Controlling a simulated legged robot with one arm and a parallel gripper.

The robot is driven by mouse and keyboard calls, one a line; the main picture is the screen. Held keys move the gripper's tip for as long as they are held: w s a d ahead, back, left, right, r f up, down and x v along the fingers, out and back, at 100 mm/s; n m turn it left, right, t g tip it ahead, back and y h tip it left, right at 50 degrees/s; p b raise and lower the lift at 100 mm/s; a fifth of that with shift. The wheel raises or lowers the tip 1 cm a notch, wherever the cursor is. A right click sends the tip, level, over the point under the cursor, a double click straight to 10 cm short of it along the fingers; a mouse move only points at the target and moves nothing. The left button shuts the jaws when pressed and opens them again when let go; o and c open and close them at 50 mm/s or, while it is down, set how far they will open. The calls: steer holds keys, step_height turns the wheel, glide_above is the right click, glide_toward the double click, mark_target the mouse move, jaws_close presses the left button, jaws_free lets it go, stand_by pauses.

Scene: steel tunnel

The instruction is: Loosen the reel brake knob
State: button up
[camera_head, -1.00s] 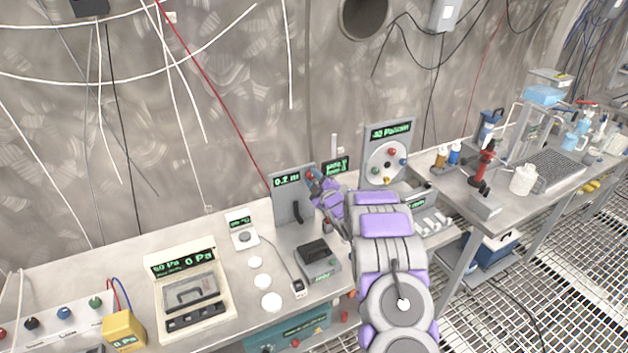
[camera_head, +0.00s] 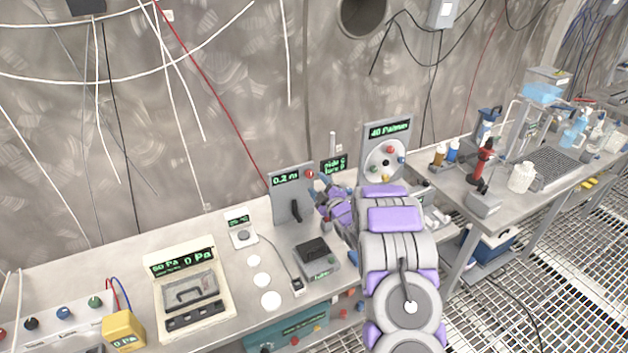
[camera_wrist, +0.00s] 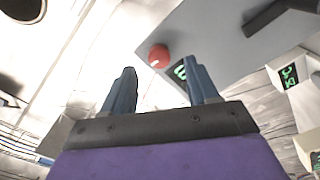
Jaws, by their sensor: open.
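A round red knob (camera_head: 310,174) sits at the upper right corner of a grey upright panel (camera_head: 283,205) with a green-lit display and a dark lever. The same red knob (camera_wrist: 158,55) shows in the wrist view, ahead of the fingertips and roughly in line with the gap between them. My gripper (camera_wrist: 161,75) is open, with two blue-grey fingers apart and nothing between them. In the head view my gripper (camera_head: 322,186) is just right of the panel, close below the knob. I cannot tell the exact distance to the knob. No label names it as the reel brake.
A panel (camera_head: 388,130) with a white disc and coloured knobs stands behind my arm to the right. A small display (camera_head: 334,163) stands between the panels. A black-topped device (camera_head: 316,253) sits below on the bench. The wall behind carries hanging cables.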

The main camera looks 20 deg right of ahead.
steer(key=s+p, duration=0.1)
steer(key=s, duration=1.1)
steer(key=shift+s+d, duration=0.2)
steer(key=shift+s, duration=0.05)
steer(key=shift+f, duration=0.1)
